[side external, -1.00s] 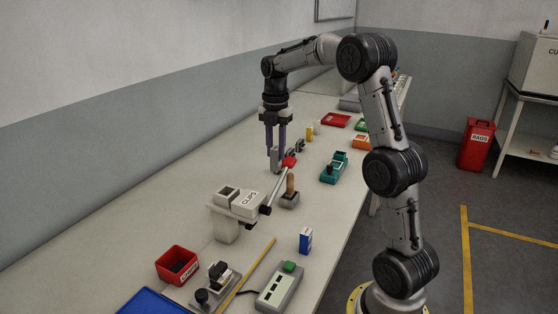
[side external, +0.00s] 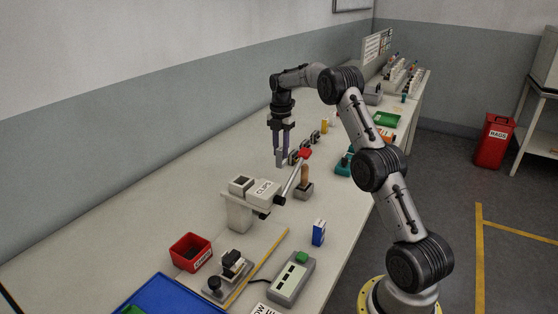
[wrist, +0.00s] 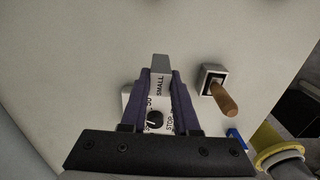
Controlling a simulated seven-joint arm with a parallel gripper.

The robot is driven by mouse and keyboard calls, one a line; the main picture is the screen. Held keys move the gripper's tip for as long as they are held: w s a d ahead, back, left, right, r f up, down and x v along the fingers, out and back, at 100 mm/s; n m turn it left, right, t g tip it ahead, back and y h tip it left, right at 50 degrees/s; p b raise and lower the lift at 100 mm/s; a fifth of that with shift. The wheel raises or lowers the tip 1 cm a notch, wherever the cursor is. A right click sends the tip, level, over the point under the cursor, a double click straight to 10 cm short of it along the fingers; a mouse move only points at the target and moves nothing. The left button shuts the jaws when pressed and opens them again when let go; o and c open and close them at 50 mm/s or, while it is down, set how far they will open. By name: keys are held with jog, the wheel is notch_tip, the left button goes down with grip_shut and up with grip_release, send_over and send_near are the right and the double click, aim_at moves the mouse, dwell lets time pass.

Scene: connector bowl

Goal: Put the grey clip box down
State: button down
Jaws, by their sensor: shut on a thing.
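My gripper (side external: 282,150) points down over the bench, its two dark purple fingers shut on a small grey box (side external: 281,160). In the wrist view, a grey block (wrist: 160,63) shows at the fingertips (wrist: 159,80). Beside it is a white surface lettered "SMALL", with "STOP", "50" and a black knob further back between the fingers. The box hangs left of the red lever end (side external: 304,153), behind the pale CLIPS dispenser (side external: 240,212). I cannot tell whether its underside touches the bench.
A wooden-handled tool in a grey base (side external: 303,191) stands right of the dispenser; it also shows in the wrist view (wrist: 224,98). Several black round parts (side external: 315,137) stand just right of the fingers. A teal holder (side external: 344,166) is further right. The bench to the left is clear.

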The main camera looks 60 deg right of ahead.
jog(key=shift+w+d+f, duration=0.25)
jog(key=shift+w+f, duration=0.1)
jog(key=shift+f, duration=0.15)
jog(key=shift+w+d+f, duration=0.25)
jog(key=shift+w+f, duration=0.05)
jog(key=shift+f, duration=1.6)
jog(key=shift+f, duration=0.15)
jog(key=c, duration=0.7)
grip_release()
jog(key=shift+o, duration=0.2)
